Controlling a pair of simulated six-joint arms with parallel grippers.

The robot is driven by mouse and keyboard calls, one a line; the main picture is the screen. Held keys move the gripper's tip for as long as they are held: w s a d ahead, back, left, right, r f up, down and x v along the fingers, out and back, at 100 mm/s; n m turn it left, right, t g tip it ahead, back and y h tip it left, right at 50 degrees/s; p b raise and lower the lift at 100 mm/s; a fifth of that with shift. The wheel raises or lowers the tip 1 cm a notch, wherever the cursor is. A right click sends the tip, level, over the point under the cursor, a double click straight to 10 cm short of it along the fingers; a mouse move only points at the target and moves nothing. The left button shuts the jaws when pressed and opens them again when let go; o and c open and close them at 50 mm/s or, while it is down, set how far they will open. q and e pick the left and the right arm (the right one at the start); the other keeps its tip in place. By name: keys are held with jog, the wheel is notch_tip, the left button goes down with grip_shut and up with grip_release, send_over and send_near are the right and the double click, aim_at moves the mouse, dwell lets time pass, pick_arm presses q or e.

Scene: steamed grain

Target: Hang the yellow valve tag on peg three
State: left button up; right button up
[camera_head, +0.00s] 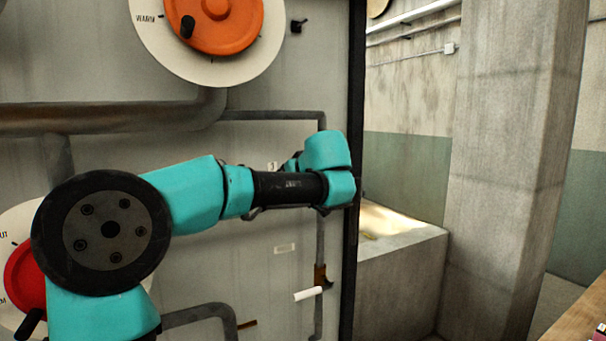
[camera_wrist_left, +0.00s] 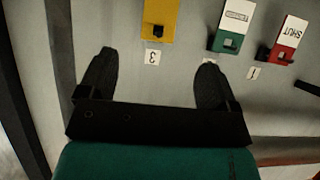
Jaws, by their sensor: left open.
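The yellow valve tag (camera_wrist_left: 161,18) shows at the top of the left wrist view, cut off by the frame edge. A dark peg (camera_wrist_left: 157,32) shows at its near end, beside the label 3 (camera_wrist_left: 152,57); the tag appears to hang on this peg. My left gripper (camera_wrist_left: 155,62) is open, its two fingers apart on either side of the label, with nothing between them. The tag lies just beyond the fingertips, apart from them. In the head view my left arm crosses the panel and hides the tag and pegs. My right gripper is not in view.
A green-and-white tag (camera_wrist_left: 232,30) and a red-and-white SHUT tag (camera_wrist_left: 290,42) hang beside the yellow one, near label 1 (camera_wrist_left: 254,72).

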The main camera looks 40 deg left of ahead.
pick_arm(q)
jog(key=v, duration=0.5)
jog(key=shift+s+d+r, duration=0.1)
jog(key=shift+d+r, duration=0.15)
jog(key=shift+d, duration=0.05)
jog(key=w+d+f+m+h, duration=0.2)
jog(key=w+d+f+m, duration=0.15)
jog(key=f, duration=0.55)
jog(key=w+d+f+m+h, duration=0.25)
jog(key=w+f, duration=0.25)
jog(key=f, duration=0.5)
jog(key=d+f+m+g+h, duration=0.1)
jog(key=d+f+m+h, duration=0.3)
jog(key=f, duration=0.7)
jog(key=d+f+m+g+h, duration=0.1)
jog(key=d+f, duration=0.4)
jog(key=f, duration=0.7)
jog(key=s+d+f+m+g+h, duration=0.1)
jog(key=s+d+f+h, duration=0.3)
jog(key=f, duration=0.6)
jog(key=s+d+f+g+h, duration=0.1)
jog(key=s+d+f, duration=0.45)
jog(key=f, duration=0.55)
jog(key=s+d+f, duration=0.1)
jog(key=s+f, duration=0.9)
jog(key=s, duration=0.3)
jog(key=shift+d+t+h, duration=0.3)
jog(key=shift+d+h, duration=0.05)
jog(key=shift+f, duration=0.1)
